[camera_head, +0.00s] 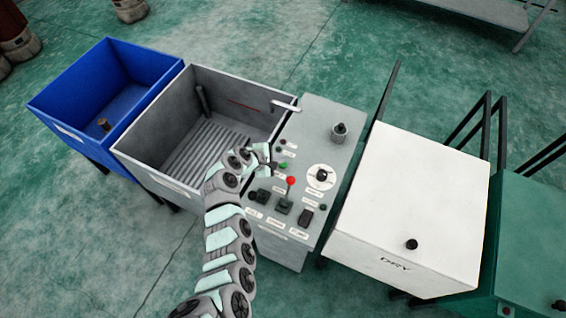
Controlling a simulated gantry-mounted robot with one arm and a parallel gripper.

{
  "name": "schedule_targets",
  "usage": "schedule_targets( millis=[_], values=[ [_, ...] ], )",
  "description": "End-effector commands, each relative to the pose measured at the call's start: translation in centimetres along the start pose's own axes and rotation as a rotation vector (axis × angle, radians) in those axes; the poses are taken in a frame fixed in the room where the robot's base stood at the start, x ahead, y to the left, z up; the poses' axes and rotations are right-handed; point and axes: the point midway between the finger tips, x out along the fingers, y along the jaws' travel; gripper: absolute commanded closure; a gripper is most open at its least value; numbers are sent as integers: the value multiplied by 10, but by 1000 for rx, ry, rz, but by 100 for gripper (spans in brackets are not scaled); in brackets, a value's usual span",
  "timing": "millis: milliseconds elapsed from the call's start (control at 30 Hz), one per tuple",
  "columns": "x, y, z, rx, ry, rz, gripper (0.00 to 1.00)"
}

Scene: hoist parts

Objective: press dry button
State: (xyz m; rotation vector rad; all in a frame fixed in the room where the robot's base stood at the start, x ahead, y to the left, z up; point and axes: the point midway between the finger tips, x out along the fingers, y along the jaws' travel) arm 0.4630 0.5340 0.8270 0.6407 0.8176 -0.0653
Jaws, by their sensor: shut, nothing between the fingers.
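A white box (415,190) with the label "DRY" (395,263) on its front stands right of the control panel. A black round knob or button (411,244) sits on the box near its front edge. My gripper (272,167) is shut and empty over the left part of the grey control panel (320,120). Its tips are beside a green button (283,165), left of a red-topped lever (290,181). I cannot tell whether the tips touch the green button. My gripper is well left of the white box.
The panel also carries a round dial (321,175), black switches (284,206) and a grey knob (339,130). A grey ribbed basin (140,150) and a blue bin (75,85) stand left. A green box (530,235) stands right, with dark bars behind the boxes.

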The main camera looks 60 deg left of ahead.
Motion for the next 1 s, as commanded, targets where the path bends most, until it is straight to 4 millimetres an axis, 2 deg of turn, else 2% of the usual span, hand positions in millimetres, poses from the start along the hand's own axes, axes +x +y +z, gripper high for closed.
schedule_targets(
  millis=[567, 1000],
  values=[
    [-35, 26, 25, 1, 2, 3, 100],
    [-35, 26, 25, 0, 0, 1, 100]
  ],
)
